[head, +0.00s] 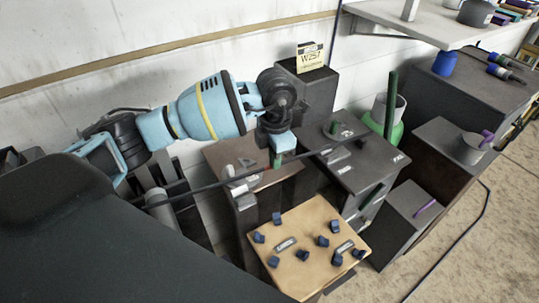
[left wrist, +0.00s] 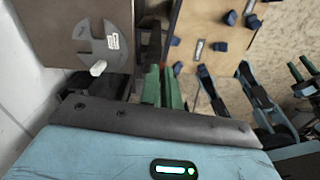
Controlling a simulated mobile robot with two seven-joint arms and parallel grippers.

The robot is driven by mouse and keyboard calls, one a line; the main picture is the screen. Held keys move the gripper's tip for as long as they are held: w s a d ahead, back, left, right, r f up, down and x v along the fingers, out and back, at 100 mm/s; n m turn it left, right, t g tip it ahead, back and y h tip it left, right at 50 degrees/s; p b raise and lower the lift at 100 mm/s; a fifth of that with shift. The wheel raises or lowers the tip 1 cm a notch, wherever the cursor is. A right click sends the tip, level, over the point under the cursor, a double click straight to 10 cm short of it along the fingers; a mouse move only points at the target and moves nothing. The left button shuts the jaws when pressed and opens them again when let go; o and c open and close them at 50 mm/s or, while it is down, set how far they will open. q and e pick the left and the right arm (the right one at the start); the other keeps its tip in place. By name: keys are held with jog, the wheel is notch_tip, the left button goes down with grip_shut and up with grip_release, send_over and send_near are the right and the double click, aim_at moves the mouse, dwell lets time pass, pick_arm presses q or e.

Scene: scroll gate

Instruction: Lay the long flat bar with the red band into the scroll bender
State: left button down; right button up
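The long thin dark bar (head: 208,187) runs slantwise from the lower left to the upper right in the head view, above the benches. The likely scroll bender, a grey disc (left wrist: 98,43) with a pale peg and a label, sits on a brown bench top, below and beside the bar.
A wooden board (head: 290,222) with several blue blocks stands in front. A dark labelled bench (head: 375,172) stands right of the left gripper, with a green pole (head: 391,100) behind it. A tall dark block with a W257 sign (head: 311,57) stands behind.

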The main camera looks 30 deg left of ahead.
pick_arm(q)
jog(key=shift+w+a+n, duration=0.15)
jog(key=shift+a+n, duration=0.45)
jog(key=shift+n, duration=0.2)
pick_arm(e)
jog(key=shift+d, duration=0.15)
pick_arm(q)
jog(key=shift+f, duration=0.15)
pick_arm(e)
jog(key=shift+s, duration=0.1)
